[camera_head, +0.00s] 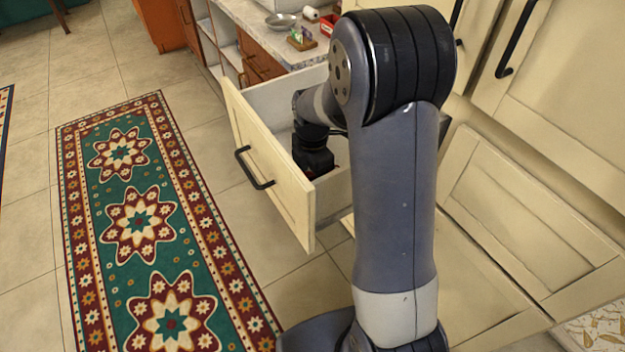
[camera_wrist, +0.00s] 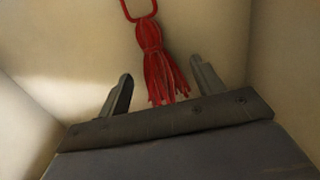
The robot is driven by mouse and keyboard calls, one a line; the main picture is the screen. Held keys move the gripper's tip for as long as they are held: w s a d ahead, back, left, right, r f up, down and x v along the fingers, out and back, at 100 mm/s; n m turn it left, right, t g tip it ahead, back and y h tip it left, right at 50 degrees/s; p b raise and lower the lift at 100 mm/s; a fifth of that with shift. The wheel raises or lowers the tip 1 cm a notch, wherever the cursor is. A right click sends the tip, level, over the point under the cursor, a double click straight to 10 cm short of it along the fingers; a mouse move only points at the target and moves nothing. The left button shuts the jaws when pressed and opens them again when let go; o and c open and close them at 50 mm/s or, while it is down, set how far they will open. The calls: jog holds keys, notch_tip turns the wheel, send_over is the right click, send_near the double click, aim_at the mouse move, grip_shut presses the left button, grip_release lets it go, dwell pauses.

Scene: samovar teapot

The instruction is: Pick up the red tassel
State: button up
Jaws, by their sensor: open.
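The red tassel (camera_wrist: 160,68) shows in the wrist view, with a red loop at its top and loose strands below. It lies inside the open cream drawer, near its walls. My gripper (camera_wrist: 163,80) is open, with one finger on each side of the tassel's lower strands. The fingers look apart from the tassel. In the head view my gripper (camera_head: 312,160) reaches down into the drawer (camera_head: 265,165). The tassel is mostly hidden there, with only a little red beside the gripper.
The drawer walls (camera_wrist: 277,50) stand close around my gripper. A black handle (camera_head: 254,168) is on the drawer front. A counter (camera_head: 262,32) with a bowl (camera_head: 281,22) stands behind. A patterned rug (camera_head: 140,220) lies on the open floor at left.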

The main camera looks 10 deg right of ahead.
jog(key=c, duration=1.1)
jog(key=shift+r, duration=0.1)
